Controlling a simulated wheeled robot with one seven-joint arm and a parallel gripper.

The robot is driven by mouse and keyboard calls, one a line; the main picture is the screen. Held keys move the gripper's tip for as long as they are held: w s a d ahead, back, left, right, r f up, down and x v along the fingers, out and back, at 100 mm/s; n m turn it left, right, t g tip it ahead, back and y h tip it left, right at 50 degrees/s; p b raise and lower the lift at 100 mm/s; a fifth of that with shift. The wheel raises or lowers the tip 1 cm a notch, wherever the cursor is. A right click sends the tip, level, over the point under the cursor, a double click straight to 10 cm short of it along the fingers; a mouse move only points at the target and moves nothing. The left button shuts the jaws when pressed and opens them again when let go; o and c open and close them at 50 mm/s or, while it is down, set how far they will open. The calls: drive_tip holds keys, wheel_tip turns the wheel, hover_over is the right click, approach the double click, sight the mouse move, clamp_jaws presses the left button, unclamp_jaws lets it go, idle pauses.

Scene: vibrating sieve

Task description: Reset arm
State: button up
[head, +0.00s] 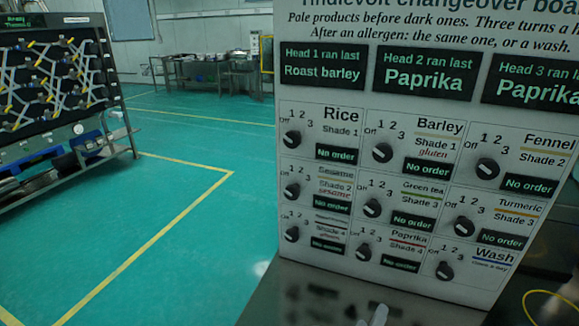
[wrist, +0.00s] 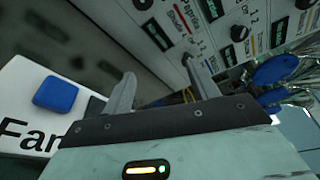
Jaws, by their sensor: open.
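My gripper (wrist: 160,67) is open in the wrist view, with its two grey fingers apart and nothing between them. Beyond the fingers, the white changeover board (wrist: 140,48) slants across the view, with black knobs and dark displays. The same board (head: 440,112) fills the right of the head view. It has rows of labelled knobs, including the Rice knob (head: 292,139) and the Wash knob (head: 445,271). The readable small displays say "No order". In the head view, a pale tip at the bottom edge may be part of my gripper; the rest is out of frame.
In the wrist view, a white panel (wrist: 20,85) with a blue square button (wrist: 56,93) lies left, and a blue round object (wrist: 275,69) with silvery foil lies right. A machine rack (head: 60,75) stands left in the head view. Green floor (head: 185,200) between is clear.

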drive_tip(key=s+d+r+m+g+y, duration=0.1)
drive_tip(key=s+r+m+g, duration=0.4)
drive_tip(key=m, duration=0.4)
drive_tip(key=s+d+r+m+g+y, duration=0.1)
drive_tip(key=s+r+m+g, duration=0.1)
drive_tip(key=s+m+g, duration=0.5)
drive_tip(key=a+r+m+y, duration=0.2)
drive_tip(key=r+m+y, duration=0.2)
drive_tip(key=r+m, duration=0.3)
drive_tip(key=s+a+r+m+g+y, duration=0.1)
drive_tip(key=r+m+y, duration=0.3)
drive_tip(key=m, duration=0.7)
drive_tip(key=shift+s+a+r, duration=0.25)
drive_tip(key=shift+a+r, duration=0.55)
drive_tip(key=shift+r, duration=0.55)
